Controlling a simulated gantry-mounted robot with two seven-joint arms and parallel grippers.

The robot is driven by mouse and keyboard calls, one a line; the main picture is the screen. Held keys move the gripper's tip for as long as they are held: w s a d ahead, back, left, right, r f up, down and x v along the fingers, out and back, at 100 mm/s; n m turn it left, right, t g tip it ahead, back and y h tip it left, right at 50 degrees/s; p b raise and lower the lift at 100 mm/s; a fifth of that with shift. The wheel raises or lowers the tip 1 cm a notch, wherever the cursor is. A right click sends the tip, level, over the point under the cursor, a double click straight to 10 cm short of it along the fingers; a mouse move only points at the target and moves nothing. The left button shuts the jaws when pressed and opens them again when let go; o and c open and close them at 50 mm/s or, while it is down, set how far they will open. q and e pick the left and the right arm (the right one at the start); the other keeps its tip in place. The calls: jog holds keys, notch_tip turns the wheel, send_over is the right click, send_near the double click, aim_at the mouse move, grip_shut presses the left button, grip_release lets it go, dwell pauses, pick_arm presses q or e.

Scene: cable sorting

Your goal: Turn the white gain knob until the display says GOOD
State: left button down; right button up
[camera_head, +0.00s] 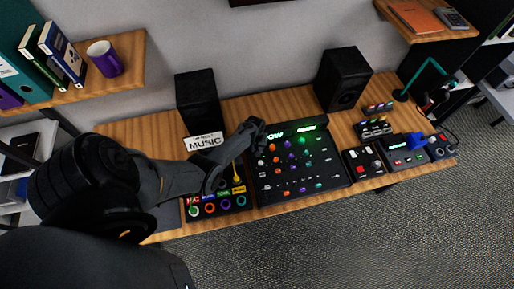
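A black mixer console (335,181) with rows of coloured knobs lies on the wooden desk. Its green display (276,133) is partly hidden by my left gripper; the letters that show look like "OW". A second green readout (307,127) to its right is too small to read surely. My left gripper (256,128) is over the console's upper left corner, its fingers too small and dark to tell whether they are open or touch a knob. I cannot make out the white gain knob for certain; it may be hidden by the gripper. My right gripper is not in view.
A black box with coloured sockets (221,208) lies left of the console, below a "MUSIC" sign (204,141). Two black speakers (198,100) (341,80) stand behind. Small control boxes (363,164) and a blue object (416,141) are at the right. The desk's front edge is close.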

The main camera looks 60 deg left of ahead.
pick_arm(q)
jog(key=m, duration=0.3)
jog(key=c, duration=0.8)
grip_release()
jog(key=shift+r, duration=0.1)
jog(key=shift+r+p, duration=0.3)
jog(key=shift+p, duration=0.05)
jog(key=shift+s+a+r+p, duration=0.1)
jog(key=shift+r+p, duration=0.6)
jog(key=shift+r, duration=1.8)
jog(key=shift+a+r+p, duration=0.1)
jog(key=shift+r+p, duration=0.6)
jog(key=shift+r, duration=1.8)
jog(key=shift+s, duration=0.1)
